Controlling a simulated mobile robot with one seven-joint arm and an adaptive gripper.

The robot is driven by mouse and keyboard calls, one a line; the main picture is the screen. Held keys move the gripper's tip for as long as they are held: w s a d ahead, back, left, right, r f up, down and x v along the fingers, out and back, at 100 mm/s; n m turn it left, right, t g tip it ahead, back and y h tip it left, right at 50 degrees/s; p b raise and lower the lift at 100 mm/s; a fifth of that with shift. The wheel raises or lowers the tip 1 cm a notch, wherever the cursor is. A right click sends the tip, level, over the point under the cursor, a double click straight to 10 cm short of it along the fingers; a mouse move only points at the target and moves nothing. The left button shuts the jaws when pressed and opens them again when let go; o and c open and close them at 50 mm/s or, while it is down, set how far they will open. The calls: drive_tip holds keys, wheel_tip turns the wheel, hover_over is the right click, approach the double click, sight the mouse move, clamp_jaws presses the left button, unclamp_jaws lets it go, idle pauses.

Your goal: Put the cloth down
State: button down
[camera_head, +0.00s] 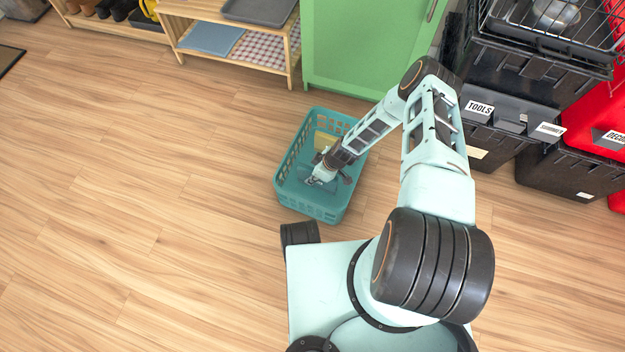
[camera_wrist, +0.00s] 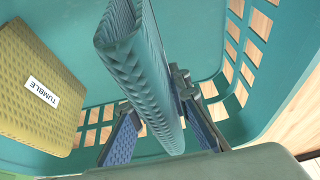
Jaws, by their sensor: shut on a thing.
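A folded blue-teal cloth (camera_wrist: 140,65) with a textured weave stands on edge between the fingers of my gripper (camera_wrist: 160,128) in the wrist view. The gripper is shut on it, with one finger on each side. In the head view my gripper (camera_head: 320,178) is down inside a teal basket (camera_head: 309,210) on the floor. The cloth is mostly hidden there by my arm and gripper. I cannot tell whether the cloth touches the basket floor.
A yellow textured item (camera_wrist: 38,82) labelled TUMBLE lies in the basket at the left of the wrist view. A green cabinet (camera_head: 360,45) and a wooden shelf (camera_head: 230,60) stand behind. Black totes (camera_head: 490,125) are stacked at the right. The floor at left is clear.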

drive_tip(key=shift+f, duration=0.95)
drive_tip(key=shift+r, duration=0.1)
drive_tip(key=c, duration=1.8)
unclamp_jaws()
drive_tip(key=p+v, duration=0.4)
drive_tip(key=v, duration=0.8)
